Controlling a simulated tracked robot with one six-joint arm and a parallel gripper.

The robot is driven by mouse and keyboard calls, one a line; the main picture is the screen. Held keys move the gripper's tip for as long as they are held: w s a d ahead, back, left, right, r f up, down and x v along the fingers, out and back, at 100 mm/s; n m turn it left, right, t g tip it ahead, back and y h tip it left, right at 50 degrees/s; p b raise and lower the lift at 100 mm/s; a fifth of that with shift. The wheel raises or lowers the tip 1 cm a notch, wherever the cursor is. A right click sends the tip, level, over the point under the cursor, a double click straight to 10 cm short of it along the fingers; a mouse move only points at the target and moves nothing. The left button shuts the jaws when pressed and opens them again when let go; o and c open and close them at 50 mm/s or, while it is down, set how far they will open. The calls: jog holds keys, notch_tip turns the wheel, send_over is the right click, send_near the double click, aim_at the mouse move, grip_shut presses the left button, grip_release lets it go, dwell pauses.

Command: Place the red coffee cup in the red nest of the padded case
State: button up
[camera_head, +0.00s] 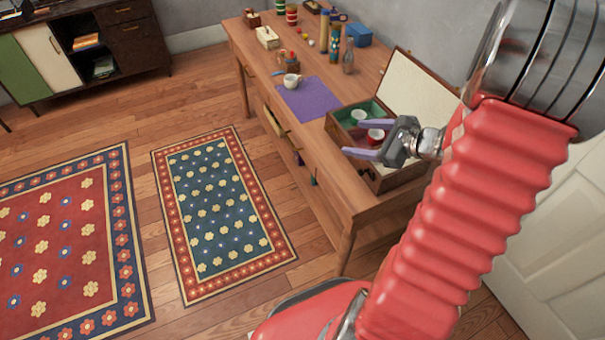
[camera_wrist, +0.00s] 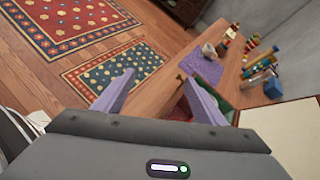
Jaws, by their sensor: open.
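The padded case (camera_head: 335,136) stands open on the near end of the wooden table, its pale lid lining (camera_head: 418,88) raised. A small white-topped cup (camera_head: 358,115) sits in its green part. The red coffee cup (camera_head: 376,136), with a pale inside, shows at the case, between my gripper's fingers as seen from the head camera; its base is hidden. My gripper (camera_head: 352,138) is open over the case, with lilac fingers apart. In the wrist view, my gripper (camera_wrist: 158,98) has a wide gap, and red lining (camera_wrist: 179,110) shows beside the right finger; I cannot make out the red cup there.
A light cup (camera_head: 292,80) stands on a purple cloth (camera_head: 311,99) farther along the table. Bottles, tins and a blue box (camera_head: 359,34) stand at the back. The raised lid and wall bound the right side. Patterned rugs lie on the floor.

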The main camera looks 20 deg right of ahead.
jog(key=s+a+r+n+g, duration=0.35)
jog(key=a+n, duration=0.35)
jog(key=a, duration=0.3)
jog(key=s+a+r+n+g, duration=0.35)
jog(key=a+n, duration=0.35)
jog(key=a, duration=0.3)
jog(key=s+a+r+n+t+h, duration=0.1)
jog(key=s+a+r+n+h, duration=0.3)
jog(key=n, duration=0.9)
jog(key=s+r+h, duration=0.1)
jog(key=s+r, duration=0.2)
jog(key=s, duration=0.1)
jog(key=shift+s+r, duration=0.2)
jog(key=shift+s, duration=0.2)
